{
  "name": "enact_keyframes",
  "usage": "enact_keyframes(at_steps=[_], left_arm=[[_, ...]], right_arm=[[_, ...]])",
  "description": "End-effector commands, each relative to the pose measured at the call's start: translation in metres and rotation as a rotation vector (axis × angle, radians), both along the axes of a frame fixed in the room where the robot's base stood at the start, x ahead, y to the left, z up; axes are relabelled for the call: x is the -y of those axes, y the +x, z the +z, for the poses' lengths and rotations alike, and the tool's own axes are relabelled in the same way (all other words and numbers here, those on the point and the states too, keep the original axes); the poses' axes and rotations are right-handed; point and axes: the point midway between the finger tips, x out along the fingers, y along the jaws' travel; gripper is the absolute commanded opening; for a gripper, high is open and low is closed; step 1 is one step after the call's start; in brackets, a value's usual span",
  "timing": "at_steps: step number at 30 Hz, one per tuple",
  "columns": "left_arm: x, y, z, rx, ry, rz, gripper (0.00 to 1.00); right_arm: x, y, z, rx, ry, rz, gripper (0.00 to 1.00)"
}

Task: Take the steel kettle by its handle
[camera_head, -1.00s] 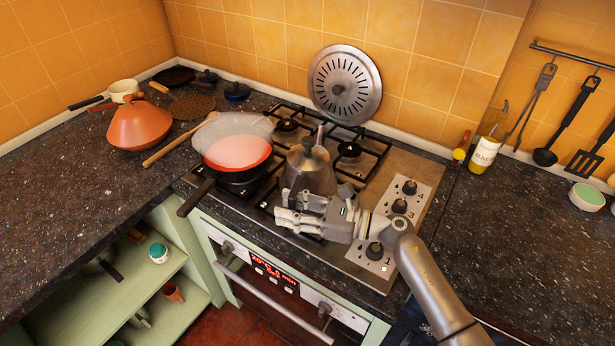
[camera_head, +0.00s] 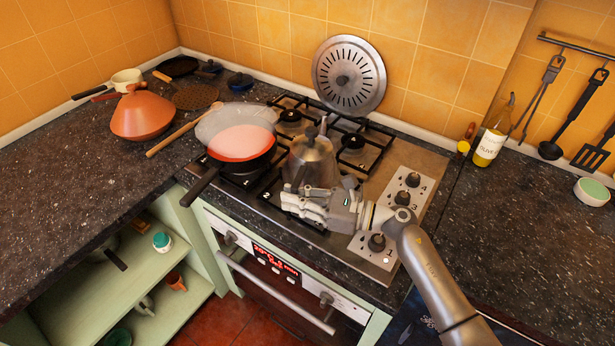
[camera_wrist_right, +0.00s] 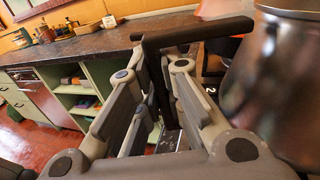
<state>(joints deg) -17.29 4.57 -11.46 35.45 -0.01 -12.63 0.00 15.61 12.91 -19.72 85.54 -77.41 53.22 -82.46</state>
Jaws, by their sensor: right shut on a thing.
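The steel kettle (camera_head: 311,158) stands upright on the front part of the hob, with its spout pointing toward the back. My right gripper (camera_head: 287,200) is at the near side of the kettle, its fingers pointing left. In the right wrist view the gripper (camera_wrist_right: 160,85) is shut on the kettle's dark handle (camera_wrist_right: 195,33), which passes between the fingers. The kettle's shiny, blurred body (camera_wrist_right: 290,85) fills the right side of that view. In the head view the handle is mostly hidden by the gripper. My left gripper is in neither view.
A frying pan (camera_head: 240,144) with a see-through cover sits close to the kettle's left. A round perforated steel lid (camera_head: 349,76) leans on the tiles behind the hob. A terracotta tagine (camera_head: 142,117) and a wooden spoon (camera_head: 171,142) lie left. An oil bottle (camera_head: 490,143) stands right.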

Motion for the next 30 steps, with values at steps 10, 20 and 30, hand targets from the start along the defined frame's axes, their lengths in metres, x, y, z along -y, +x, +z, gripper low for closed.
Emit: enact_keyframes(at_steps=[10, 20, 30], left_arm=[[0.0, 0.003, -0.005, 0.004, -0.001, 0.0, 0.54], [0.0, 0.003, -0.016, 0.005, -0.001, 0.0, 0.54], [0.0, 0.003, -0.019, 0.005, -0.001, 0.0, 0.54]], right_arm=[[0.0, 0.001, 0.01, 0.01, 0.002, -0.001, 0.0], [-0.005, -0.013, 0.05, 0.014, 0.001, 0.002, 0.0], [-0.024, -0.064, 0.101, 0.014, 0.001, 0.002, 0.0]])
